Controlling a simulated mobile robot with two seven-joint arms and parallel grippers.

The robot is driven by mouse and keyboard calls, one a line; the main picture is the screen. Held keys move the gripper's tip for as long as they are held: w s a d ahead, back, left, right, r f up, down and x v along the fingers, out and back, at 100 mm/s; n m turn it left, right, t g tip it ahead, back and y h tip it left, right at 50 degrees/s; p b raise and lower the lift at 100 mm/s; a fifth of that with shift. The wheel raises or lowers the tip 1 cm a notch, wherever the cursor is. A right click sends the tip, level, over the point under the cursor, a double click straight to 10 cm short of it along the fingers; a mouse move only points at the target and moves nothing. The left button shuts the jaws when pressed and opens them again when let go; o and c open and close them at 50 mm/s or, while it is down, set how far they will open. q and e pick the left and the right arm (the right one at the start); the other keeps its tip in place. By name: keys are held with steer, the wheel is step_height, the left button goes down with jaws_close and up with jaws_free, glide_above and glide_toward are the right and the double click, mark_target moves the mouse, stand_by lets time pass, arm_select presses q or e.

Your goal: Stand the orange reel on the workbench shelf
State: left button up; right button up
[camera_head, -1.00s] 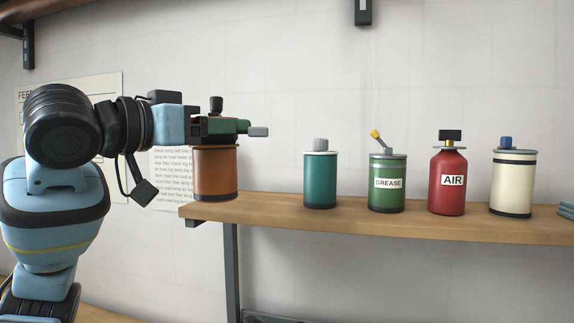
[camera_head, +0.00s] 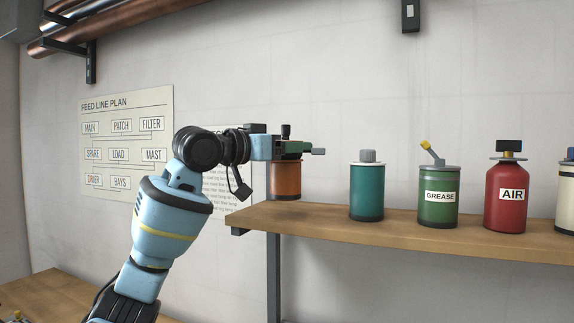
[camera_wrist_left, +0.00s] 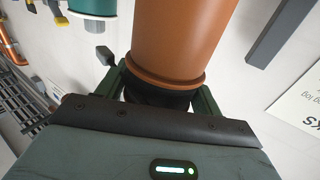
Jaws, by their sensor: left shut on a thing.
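The orange reel (camera_head: 286,181) is upright with a dark lower rim, over the left end of the workbench shelf (camera_head: 325,218). Its base shows near the shelf's back edge; I cannot tell whether it touches the wood. My left gripper (camera_head: 300,150) is shut on the reel at its top. In the left wrist view the reel (camera_wrist_left: 180,40) fills the upper middle, with its dark end between the fingers (camera_wrist_left: 160,92). My right gripper is not in view.
A teal can (camera_head: 367,192) stands right of the reel with a gap between. Further right stand a green grease can (camera_head: 438,198), a red air bottle (camera_head: 506,198) and a cream can (camera_head: 567,200). A bracket (camera_head: 410,14) hangs above.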

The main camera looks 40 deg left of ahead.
mark_target(285, 163)
arm_select(q)
steer(key=shift+s+f, duration=0.1)
steer(key=shift+f, duration=1.55)
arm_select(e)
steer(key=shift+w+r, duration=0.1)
arm_select(q)
steer(key=shift+f, duration=0.2)
steer(key=o, duration=1.4)
steer(key=shift+c, duration=0.2)
steer(key=shift+s+r, duration=0.1)
steer(key=shift+r, duration=0.05)
steer(key=s, duration=0.3)
steer(key=s+a+b, duration=0.1)
steer(key=s, duration=0.5)
steer(key=shift+a+f+b, duration=0.2)
steer(key=shift+a+b, duration=0.15)
steer(key=shift+s+a+r, duration=0.1)
steer(key=shift+s+a, duration=0.05)
steer(key=shift+s, duration=0.5)
steer(key=shift+s+a+r, duration=0.1)
steer(key=shift+s, duration=0.5)
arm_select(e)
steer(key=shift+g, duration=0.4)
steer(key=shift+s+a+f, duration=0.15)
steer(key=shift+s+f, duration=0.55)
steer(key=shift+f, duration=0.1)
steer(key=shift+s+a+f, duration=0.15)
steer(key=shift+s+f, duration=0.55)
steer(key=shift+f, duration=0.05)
